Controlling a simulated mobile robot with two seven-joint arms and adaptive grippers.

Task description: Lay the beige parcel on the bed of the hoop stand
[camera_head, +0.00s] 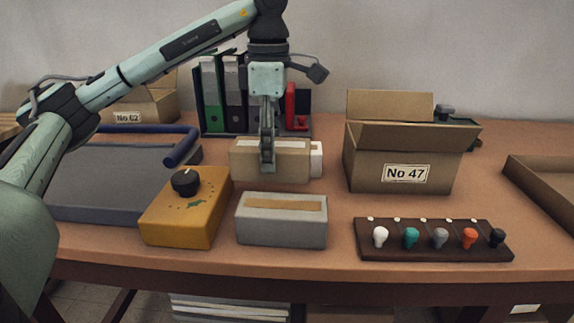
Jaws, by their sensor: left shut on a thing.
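The beige parcel (290,169) is a tan box with a pale strip on top, in the middle of the table. My left gripper (267,168) comes down from above and is shut on it, hiding part of its front. I cannot tell whether the parcel touches the table. What looks like the hoop stand is at the left: a wide grey bed (100,185) with a dark blue bar (182,148) bent over its back and right side. My left arm hides part of its left side. The visible bed is bare. My right gripper is out of view.
A yellow box with a black knob (188,217) and a grey box with a tan strip (282,228) stand in front. Binders (233,95) stand behind the parcel. An open carton (365,165) and a rack of coloured knobs (432,248) are right.

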